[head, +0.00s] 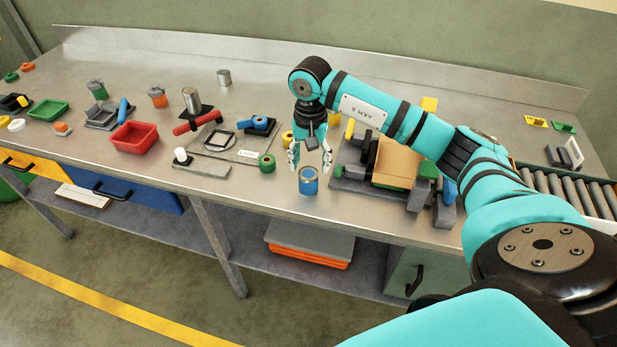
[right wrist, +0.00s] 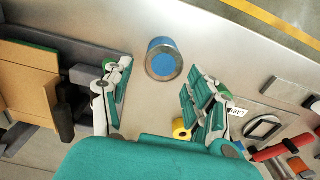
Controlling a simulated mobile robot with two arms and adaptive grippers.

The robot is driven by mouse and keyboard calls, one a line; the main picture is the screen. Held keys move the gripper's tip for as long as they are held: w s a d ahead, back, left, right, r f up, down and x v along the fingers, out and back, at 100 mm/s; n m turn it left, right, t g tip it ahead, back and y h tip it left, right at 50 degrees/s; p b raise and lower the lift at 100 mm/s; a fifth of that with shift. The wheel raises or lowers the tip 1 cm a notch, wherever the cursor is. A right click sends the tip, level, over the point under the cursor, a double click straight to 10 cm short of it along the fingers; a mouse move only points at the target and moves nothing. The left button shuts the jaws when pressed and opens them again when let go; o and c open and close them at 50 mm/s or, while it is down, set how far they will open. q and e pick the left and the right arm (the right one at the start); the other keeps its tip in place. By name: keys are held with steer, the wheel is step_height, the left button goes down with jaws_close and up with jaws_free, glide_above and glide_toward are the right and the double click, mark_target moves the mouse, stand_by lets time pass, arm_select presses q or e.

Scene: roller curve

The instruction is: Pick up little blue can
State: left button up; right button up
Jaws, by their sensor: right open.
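The little blue can (head: 308,183) stands upright on the metal table near its front edge. It has a blue body and a grey metal rim. My right gripper (head: 311,163) is open and empty, pointing down just above and behind the can. In the right wrist view the can (right wrist: 163,60) shows beyond and between the two spread fingers of the gripper (right wrist: 160,92), apart from both. My left gripper is not in view.
A green roll (head: 267,162) lies just left of the can. A grey fixture with a cardboard-coloured block (head: 397,160) stands close on the right. A red bin (head: 135,137) and several small parts are further left. The table's front edge is close to the can.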

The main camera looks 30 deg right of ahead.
mark_target(309, 173)
steer(key=f+p, duration=0.1)
steer(key=f, duration=0.2)
steer(key=f+p, duration=0.1)
steer(key=shift+a+f+p, duration=0.25)
steer(key=shift+f+p, duration=0.05)
steer(key=shift+f, duration=0.55)
steer(key=c, duration=1)
steer(key=shift+r, duration=0.1)
steer(key=shift+c, duration=0.2)
